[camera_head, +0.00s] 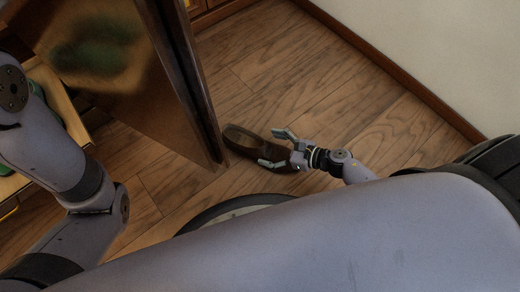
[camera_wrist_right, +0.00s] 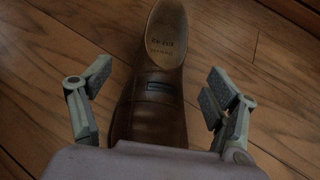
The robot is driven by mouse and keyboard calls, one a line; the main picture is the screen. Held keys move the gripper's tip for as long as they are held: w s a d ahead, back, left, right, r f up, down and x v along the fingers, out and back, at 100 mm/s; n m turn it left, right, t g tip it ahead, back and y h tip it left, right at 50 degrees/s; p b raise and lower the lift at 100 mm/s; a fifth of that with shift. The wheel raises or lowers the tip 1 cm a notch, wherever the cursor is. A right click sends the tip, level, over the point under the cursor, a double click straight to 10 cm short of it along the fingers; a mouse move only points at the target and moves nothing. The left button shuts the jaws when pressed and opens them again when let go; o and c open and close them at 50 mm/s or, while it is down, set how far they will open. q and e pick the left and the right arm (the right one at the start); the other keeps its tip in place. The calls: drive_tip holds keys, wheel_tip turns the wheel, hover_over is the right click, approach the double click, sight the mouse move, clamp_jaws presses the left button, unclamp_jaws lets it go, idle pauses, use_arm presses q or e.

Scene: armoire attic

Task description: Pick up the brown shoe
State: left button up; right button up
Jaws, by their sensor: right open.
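The brown shoe (camera_head: 251,146) lies upright on the wooden floor, just right of the bottom edge of an open dark door. In the right wrist view the shoe (camera_wrist_right: 158,100) shows its tan insole and a strap across its top, with its toe end hidden by the gripper body. My right gripper (camera_head: 278,149) is open at the shoe's right end. In the right wrist view its fingers (camera_wrist_right: 155,85) stand on either side of the shoe, with floor showing between the right finger and the shoe. My left arm shows at the left; its gripper is out of view.
The open dark door (camera_head: 165,80) stands close on the shoe's left. A white wall (camera_head: 440,50) with a brown baseboard (camera_head: 400,75) runs along the right. A shelf with green items (camera_head: 55,105) is at the left. The floor (camera_head: 300,75) behind the shoe is clear.

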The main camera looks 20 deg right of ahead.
sight(266, 147)
drive_tip(key=b+x, duration=0.1)
drive_tip(key=x, duration=0.1)
drive_tip(key=b+x, duration=0.1)
drive_tip(key=x, duration=0.1)
drive_tip(key=shift+d+f, duration=0.15)
drive_tip(key=shift+f, duration=0.05)
drive_tip(key=shift+w+a, duration=0.3)
drive_tip(key=shift+w, duration=0.05)
drive_tip(key=c, duration=1.6)
